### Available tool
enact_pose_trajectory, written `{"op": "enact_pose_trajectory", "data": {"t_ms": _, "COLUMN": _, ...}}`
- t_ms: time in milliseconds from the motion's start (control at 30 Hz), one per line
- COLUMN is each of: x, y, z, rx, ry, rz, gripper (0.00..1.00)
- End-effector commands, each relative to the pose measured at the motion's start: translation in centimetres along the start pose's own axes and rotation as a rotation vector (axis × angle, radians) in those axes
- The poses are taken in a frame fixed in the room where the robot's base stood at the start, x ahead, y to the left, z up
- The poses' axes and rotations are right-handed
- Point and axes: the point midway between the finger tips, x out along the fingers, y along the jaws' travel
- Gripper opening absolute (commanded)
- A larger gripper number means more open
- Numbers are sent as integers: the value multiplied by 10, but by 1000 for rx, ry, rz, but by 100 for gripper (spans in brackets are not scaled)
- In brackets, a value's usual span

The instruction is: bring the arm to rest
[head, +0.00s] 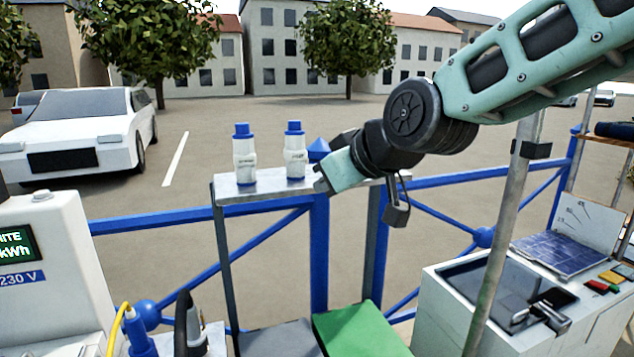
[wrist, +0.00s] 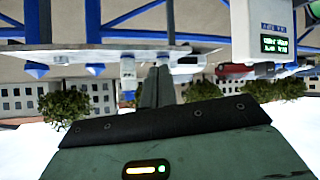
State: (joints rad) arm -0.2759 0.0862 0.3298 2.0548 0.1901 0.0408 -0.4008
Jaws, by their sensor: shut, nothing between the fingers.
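My arm reaches in from the upper right of the head view, with its wrist bent down to the left. My gripper (head: 321,181) is shut and empty, beside the small shelf's right half. Its closed fingers (wrist: 156,88) also show in the wrist view, which is upside down. Two white bottles with blue caps, a left one (head: 244,158) and a right one (head: 295,155), stand upright on the shelf (head: 231,192). The gripper is just right of the right bottle; I cannot tell whether they touch.
Blue railings (head: 265,236) run behind the shelf. A white charging cabinet (head: 45,240) stands at left, with cables and plugs (head: 138,335) beside it. A metal pole (head: 505,230) rises in front of the white console (head: 440,305) at right. A green pad (head: 355,330) lies low in the middle.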

Motion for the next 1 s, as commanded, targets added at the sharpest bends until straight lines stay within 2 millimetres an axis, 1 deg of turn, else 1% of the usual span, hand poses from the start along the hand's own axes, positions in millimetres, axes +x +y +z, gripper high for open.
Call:
{"op": "enact_pose_trajectory", "data": {"t_ms": 33, "x": -7, "y": -20, "z": 30, "rx": 13, "ry": -86, "rz": -39, "gripper": 0}}
{"op": "enact_pose_trajectory", "data": {"t_ms": 67, "x": -12, "y": -31, "z": 49, "rx": 24, "ry": -141, "rz": -61, "gripper": 0}}
{"op": "enact_pose_trajectory", "data": {"t_ms": 100, "x": -20, "y": -44, "z": 74, "rx": 39, "ry": -215, "rz": -86, "gripper": 0}}
{"op": "enact_pose_trajectory", "data": {"t_ms": 167, "x": -34, "y": -62, "z": 112, "rx": 60, "ry": -327, "rz": -116, "gripper": 0}}
{"op": "enact_pose_trajectory", "data": {"t_ms": 200, "x": -45, "y": -73, "z": 137, "rx": 72, "ry": -403, "rz": -132, "gripper": 0}}
{"op": "enact_pose_trajectory", "data": {"t_ms": 267, "x": -63, "y": -86, "z": 172, "rx": 89, "ry": -513, "rz": -147, "gripper": 0}}
{"op": "enact_pose_trajectory", "data": {"t_ms": 300, "x": -75, "y": -93, "z": 194, "rx": 99, "ry": -583, "rz": -153, "gripper": 0}}
{"op": "enact_pose_trajectory", "data": {"t_ms": 400, "x": -106, "y": -106, "z": 241, "rx": 119, "ry": -736, "rz": -156, "gripper": 0}}
{"op": "enact_pose_trajectory", "data": {"t_ms": 500, "x": -130, "y": -113, "z": 272, "rx": 132, "ry": -844, "rz": -149, "gripper": 0}}
{"op": "enact_pose_trajectory", "data": {"t_ms": 600, "x": -144, "y": -116, "z": 289, "rx": 138, "ry": -906, "rz": -142, "gripper": 0}}
{"op": "enact_pose_trajectory", "data": {"t_ms": 667, "x": -148, "y": -116, "z": 294, "rx": 140, "ry": -923, "rz": -139, "gripper": 0}}
{"op": "enact_pose_trajectory", "data": {"t_ms": 1000, "x": -149, "y": -116, "z": 295, "rx": 142, "ry": -928, "rz": -139, "gripper": 0}}
